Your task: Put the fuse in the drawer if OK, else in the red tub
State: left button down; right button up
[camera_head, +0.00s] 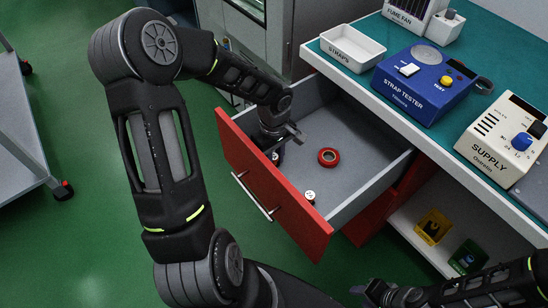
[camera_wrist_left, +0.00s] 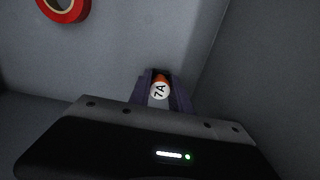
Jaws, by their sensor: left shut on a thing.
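The drawer (camera_head: 262,190) stands open, with a red front and grey inside. My left gripper (camera_head: 277,152) is inside it, near its left end. In the left wrist view, my left gripper (camera_wrist_left: 163,95) is shut on the fuse (camera_wrist_left: 160,90), which has a white end marked 7A and an orange-red part. The fuse is low in the drawer; whether it touches the floor I cannot tell. My right gripper (camera_head: 374,292) is at the bottom edge of the head view, with its finger state unclear. No red tub is in view.
A red ring-shaped roll (camera_head: 328,157) and a small white-topped piece (camera_head: 309,196) are in the drawer. The teal bench (camera_head: 440,130) carries a straps tray (camera_head: 352,47), a blue strap tester (camera_head: 425,85) and a supply unit (camera_head: 502,140). Yellow (camera_head: 433,226) and green (camera_head: 467,257) items sit below.

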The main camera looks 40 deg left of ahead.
aim_at(274, 157)
pick_arm(q)
jog(key=shift+f, duration=0.1)
jog(key=shift+f, duration=0.15)
jog(key=c, duration=1.2)
grip_release()
jog(key=shift+r, duration=0.2)
jog(key=shift+r, duration=0.55)
notch_tip(274, 157, up, 11)
jog(key=shift+r+p, duration=0.1)
jog(key=shift+p, duration=0.55)
